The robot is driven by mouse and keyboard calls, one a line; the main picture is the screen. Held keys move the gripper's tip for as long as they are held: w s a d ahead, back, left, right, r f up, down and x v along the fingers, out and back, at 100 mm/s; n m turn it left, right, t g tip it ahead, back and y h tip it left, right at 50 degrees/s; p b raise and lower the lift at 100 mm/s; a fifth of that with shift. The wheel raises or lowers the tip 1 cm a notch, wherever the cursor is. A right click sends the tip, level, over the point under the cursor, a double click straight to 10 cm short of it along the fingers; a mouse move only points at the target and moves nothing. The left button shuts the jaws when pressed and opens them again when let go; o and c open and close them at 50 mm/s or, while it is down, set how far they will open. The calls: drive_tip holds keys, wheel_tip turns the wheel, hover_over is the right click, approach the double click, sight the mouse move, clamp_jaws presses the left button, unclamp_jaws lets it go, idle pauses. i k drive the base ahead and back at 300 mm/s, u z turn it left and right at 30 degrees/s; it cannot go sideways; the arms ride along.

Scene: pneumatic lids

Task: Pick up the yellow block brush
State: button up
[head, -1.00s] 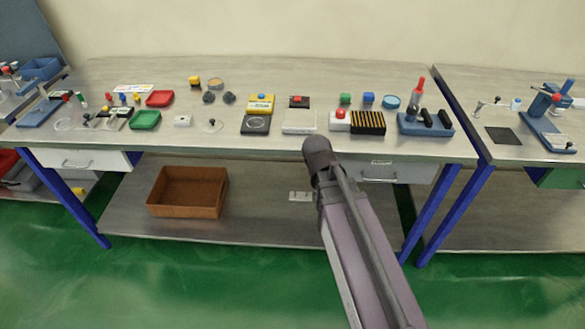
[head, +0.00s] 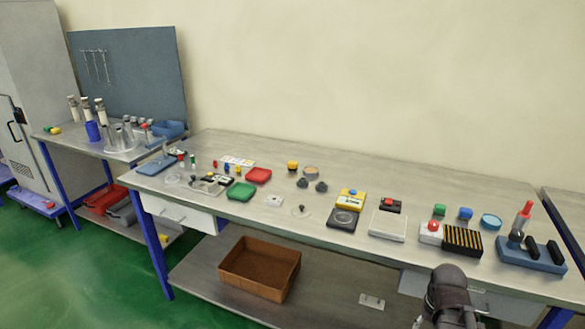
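A small yellow block with a dark underside (head: 293,166) stands near the back edge of the middle workbench; it looks like the yellow block brush, but is too small to be sure. A yellow case with a blue button (head: 350,199) lies farther right on the same bench. Part of my arm shows at the bottom right, in front of the bench. My gripper is not in view, so I cannot tell its opening or what it holds.
The bench (head: 185,146) holds a red tray (head: 258,175), a green tray (head: 240,192), a white scale (head: 388,225) and a blue holder (head: 531,254). A brown bin (head: 260,268) sits on the lower shelf. Green floor is open in front at left.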

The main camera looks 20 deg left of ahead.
sight(291, 166)
drive_tip(key=u, duration=0.5)
drive_tip(key=k, duration=0.85)
drive_tip(key=u, duration=1)
drive_tip(key=k, duration=0.6)
drive_tip(key=u, duration=0.55)
drive_tip(key=i, duration=1.35)
drive_tip(key=z, duration=1)
drive_tip(key=i, duration=0.95)
drive_tip(key=z, duration=0.6)
